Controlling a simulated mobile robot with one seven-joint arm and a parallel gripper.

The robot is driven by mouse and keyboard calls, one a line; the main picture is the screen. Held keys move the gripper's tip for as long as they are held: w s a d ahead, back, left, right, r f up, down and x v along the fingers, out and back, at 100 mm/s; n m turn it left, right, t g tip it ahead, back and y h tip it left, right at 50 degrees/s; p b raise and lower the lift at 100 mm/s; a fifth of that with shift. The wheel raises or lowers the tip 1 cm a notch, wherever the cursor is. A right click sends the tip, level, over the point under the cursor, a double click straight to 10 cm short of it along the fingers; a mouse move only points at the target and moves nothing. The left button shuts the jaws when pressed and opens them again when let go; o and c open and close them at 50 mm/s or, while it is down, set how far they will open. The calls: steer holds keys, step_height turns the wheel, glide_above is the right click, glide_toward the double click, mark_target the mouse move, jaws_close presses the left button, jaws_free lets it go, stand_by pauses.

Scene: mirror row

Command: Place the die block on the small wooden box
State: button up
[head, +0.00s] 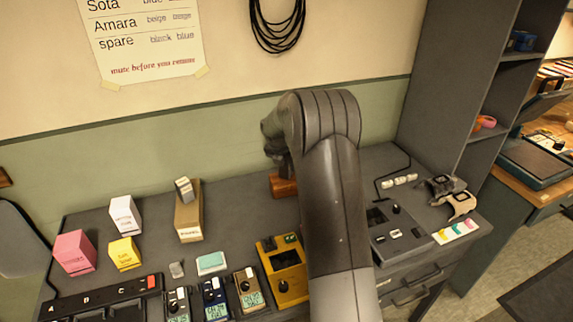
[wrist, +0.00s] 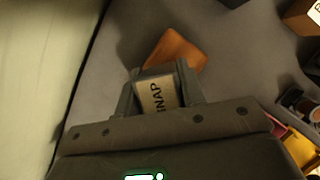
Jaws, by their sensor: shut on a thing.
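My gripper (wrist: 160,90) is shut on a pale block lettered "SNAP" (wrist: 157,95), which appears to be the die block. The orange-brown wooden box (wrist: 178,48) lies just beyond the fingertips in the wrist view, with its near part hidden by the fingers. In the head view the wooden box (head: 283,184) stands near the back of the grey desk, partly behind my arm. There the held block and fingertips are hidden by my arm. I cannot tell whether the block touches the box.
A tan box (head: 188,222) with a small block on top stands left of the wooden box. White (head: 125,216), pink (head: 75,252) and yellow (head: 124,254) boxes stand farther left. Several small devices line the front. A grey shelf unit (head: 445,90) rises at the right.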

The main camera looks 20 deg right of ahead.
steer(key=o, duration=1.1)
steer(key=s+a+r+m, duration=0.25)
steer(key=s+r, duration=0.25)
steer(key=r, duration=0.4)
steer(key=s+a+r+m, duration=0.2)
steer(key=s+a+r, duration=0.25)
steer(key=r, duration=0.45)
steer(key=s+a+r+m+t+y, duration=0.1)
steer(key=s+a+r+m, duration=0.1)
steer(key=s+m, duration=0.3)
steer(key=s+a+r+m, duration=0.2)
steer(key=s+r+m, duration=0.1)
steer(key=s, duration=0.5)
steer(key=s+a+f+m+y, duration=0.1)
steer(key=s+a+m, duration=0.1)
steer(key=s+m, duration=0.5)
steer(key=s+a+f+m+t+y, duration=0.1)
steer(key=s+m, duration=0.6)
steer(key=s, duration=0.8)
steer(key=shift+a+f, duration=0.55)
steer(key=shift+a, duration=0.2)
steer(key=shift+m, duration=0.25)
